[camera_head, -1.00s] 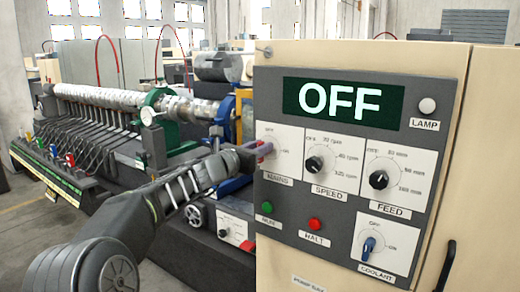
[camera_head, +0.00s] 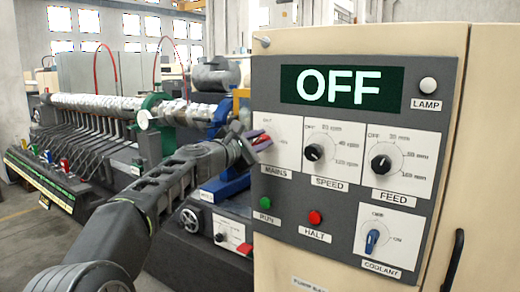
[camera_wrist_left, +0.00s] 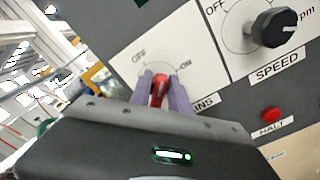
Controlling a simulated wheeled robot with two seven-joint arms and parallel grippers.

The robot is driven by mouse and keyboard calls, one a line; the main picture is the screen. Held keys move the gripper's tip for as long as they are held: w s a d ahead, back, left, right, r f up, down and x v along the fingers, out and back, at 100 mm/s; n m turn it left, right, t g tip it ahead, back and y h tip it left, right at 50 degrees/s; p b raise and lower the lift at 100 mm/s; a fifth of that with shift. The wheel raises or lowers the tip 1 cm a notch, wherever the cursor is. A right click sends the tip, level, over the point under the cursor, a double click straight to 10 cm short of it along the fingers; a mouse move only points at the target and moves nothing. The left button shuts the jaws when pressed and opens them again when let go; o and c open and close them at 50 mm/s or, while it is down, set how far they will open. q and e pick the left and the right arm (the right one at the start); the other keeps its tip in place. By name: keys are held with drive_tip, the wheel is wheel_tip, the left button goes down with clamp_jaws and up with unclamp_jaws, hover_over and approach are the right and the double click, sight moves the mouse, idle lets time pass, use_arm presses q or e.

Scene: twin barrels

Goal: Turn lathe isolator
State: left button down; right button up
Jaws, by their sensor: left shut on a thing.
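The lathe isolator is the red MAINS knob (camera_wrist_left: 160,86) on a white plate (camera_wrist_left: 180,50) marked OFF and ON. It shows in the wrist view, with its tip apparently between the two marks; its exact angle is hard to tell. My left gripper (camera_wrist_left: 160,92) is shut on it, with one pale purple finger on each side. In the head view my left gripper (camera_head: 258,139) reaches the MAINS plate (camera_head: 283,132) from the left and mostly hides the knob. The display (camera_head: 341,87) above reads OFF. My right gripper is not in view.
The SPEED knob (camera_head: 314,152) is just right of the isolator, then the FEED knob (camera_head: 381,165). The green RUN button (camera_head: 265,202), red HALT button (camera_head: 315,217) and blue COOLANT knob (camera_head: 373,241) sit below. The lathe (camera_head: 110,106) stands to the left behind my arm.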

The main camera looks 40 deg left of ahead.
use_arm(q)
drive_tip(key=m+b, duration=0.1)
drive_tip(key=m, duration=0.1)
drive_tip(key=f+m+b, duration=0.1)
drive_tip(key=m+b, duration=0.1)
drive_tip(key=shift+d+m, duration=0.2)
drive_tip(key=shift+m, duration=0.1)
drive_tip(key=shift+f+m+b, duration=0.1)
drive_tip(key=shift+m+b, duration=1.4)
drive_tip(key=shift+m, duration=0.5)
drive_tip(key=c, duration=1.4)
unclamp_jaws()
